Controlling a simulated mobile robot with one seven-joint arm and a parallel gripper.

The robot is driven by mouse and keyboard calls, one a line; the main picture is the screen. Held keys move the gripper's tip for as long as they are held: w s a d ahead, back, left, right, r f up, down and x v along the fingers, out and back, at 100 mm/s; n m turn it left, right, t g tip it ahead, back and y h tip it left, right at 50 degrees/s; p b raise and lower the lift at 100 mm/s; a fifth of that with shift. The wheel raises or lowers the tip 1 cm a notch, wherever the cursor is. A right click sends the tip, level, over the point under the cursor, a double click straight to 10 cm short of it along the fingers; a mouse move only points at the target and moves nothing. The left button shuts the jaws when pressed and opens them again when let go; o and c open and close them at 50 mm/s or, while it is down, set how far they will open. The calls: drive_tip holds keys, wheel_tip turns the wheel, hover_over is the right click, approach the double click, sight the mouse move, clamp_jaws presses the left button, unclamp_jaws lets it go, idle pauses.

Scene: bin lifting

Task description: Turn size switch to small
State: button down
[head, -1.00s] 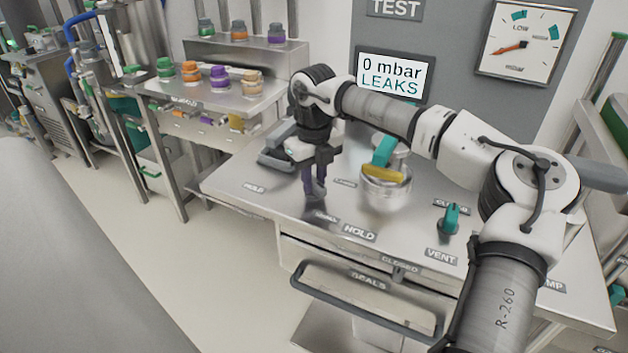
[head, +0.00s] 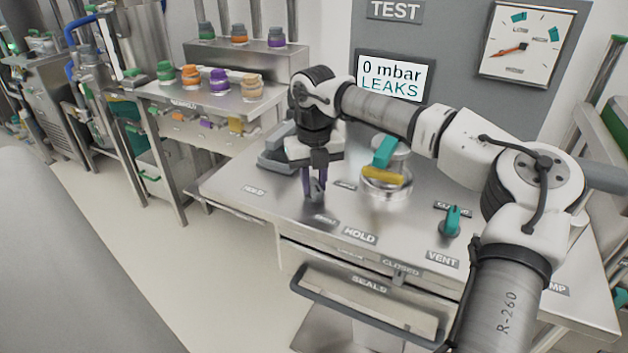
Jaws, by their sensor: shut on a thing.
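My gripper (head: 314,194) points straight down at the left part of the steel bench, its fingers low over the top. It is shut on a small grey knob, apparently the size switch (head: 317,188), which the fingers mostly cover. One small label (head: 326,219) lies in front of the knob and another (head: 345,185) lies to its right. Both are too small to read surely, so I cannot tell which setting the switch points to.
Right of my gripper stands a clear round chamber (head: 386,182) with a yellow bar and teal handle. A teal vent knob (head: 452,222) stands further right. The screen (head: 395,77) reads 0 mbar LEAKS. A grey clamp-like part (head: 277,155) lies behind left.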

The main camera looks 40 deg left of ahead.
sight(314, 183)
drive_tip(key=c, duration=1.2)
unclamp_jaws()
drive_tip(key=shift+c, duration=0.2)
drive_tip(key=shift+r, duration=0.1)
wheel_tip(314, 183, up, 14)
drive_tip(key=shift+f, duration=0.2)
